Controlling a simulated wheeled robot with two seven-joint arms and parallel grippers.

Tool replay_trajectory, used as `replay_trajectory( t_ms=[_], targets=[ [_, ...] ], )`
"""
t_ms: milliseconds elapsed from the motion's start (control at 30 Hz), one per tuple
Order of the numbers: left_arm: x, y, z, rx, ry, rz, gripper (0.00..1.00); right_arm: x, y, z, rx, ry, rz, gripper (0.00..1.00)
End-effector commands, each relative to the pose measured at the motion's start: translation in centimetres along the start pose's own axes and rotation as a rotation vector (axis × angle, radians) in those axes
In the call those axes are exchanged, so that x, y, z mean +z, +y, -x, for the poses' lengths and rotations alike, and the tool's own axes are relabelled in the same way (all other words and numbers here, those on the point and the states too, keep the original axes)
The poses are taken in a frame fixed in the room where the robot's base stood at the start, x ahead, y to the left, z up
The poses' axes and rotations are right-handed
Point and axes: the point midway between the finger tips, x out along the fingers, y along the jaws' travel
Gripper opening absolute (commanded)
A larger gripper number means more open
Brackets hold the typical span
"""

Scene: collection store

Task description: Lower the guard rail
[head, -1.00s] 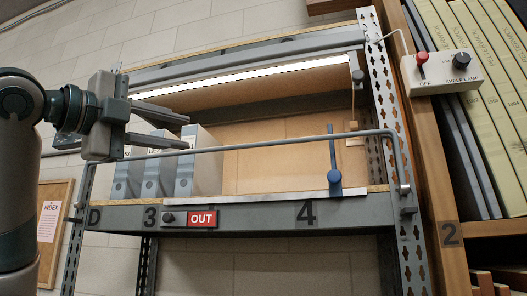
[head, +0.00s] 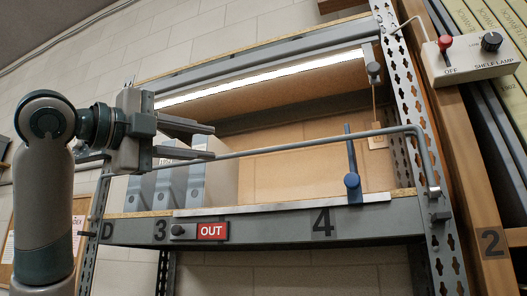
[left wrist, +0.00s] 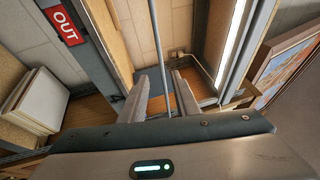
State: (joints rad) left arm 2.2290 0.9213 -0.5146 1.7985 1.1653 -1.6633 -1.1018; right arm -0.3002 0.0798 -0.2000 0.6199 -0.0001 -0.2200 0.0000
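The guard rail (head: 320,142) is a thin grey bar raised across the front of the shelf bay, bent down at its right end to the upright. My left gripper (head: 212,142) is open at the left part of the rail, its fingers pointing right, one above the other. In the left wrist view the rail (left wrist: 159,50) runs down the picture between the two open fingers (left wrist: 158,100); I cannot tell whether either finger touches it. My right gripper is not in view.
Grey box files (head: 167,187) stand at the shelf's left. A blue upright clamp (head: 352,180) stands at the shelf front, beside the 4. A red OUT sign (head: 211,231) is on the shelf edge. A lamp switch box (head: 470,60) is at upper right.

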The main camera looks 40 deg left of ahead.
Motion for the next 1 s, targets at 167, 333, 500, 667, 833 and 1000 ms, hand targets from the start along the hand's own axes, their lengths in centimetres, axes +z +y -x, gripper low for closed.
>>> replay_trajectory(
  t_ms=[167,333,500,667,833,1000],
  targets=[
    [0.0,-0.2,-1.6,0.002,0.001,0.0,0.29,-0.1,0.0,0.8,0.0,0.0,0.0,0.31],
    [0.0,-0.2,-4.2,0.003,0.001,0.0,0.29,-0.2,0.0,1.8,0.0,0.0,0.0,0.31],
    [0.0,-0.3,-7.3,0.004,0.001,0.0,0.29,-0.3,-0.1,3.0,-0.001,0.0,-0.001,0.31],
    [0.0,-0.3,-10.1,0.002,0.002,0.0,0.29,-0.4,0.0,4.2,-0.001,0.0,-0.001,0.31],
    [0.0,-0.3,-13.2,0.003,0.001,0.001,0.29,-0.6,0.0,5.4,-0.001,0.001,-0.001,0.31],
    [0.0,-0.2,-15.4,0.001,0.001,0.001,0.29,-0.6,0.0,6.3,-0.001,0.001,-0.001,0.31]
  ],
)
